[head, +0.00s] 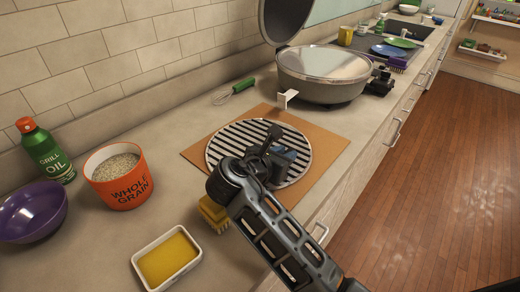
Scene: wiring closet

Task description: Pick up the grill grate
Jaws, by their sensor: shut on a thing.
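The grill grate (233,147) is round with dark bars and lies over a flat brown board (198,155) on the counter. My arm reaches in from the lower right. My gripper (277,160) is at the right part of the grate and is shut on it. My wrist hides the fingertips and the exact place of contact. I cannot tell whether the grate touches the board or is slightly raised.
An open round grill (325,66) stands behind the board, with a small white bracket (287,97) before it. A whisk (234,92), orange tub (120,178), oil can (44,150), purple bowl (32,212), yellow-filled dish (167,258) and yellow brush (213,212) lie around.

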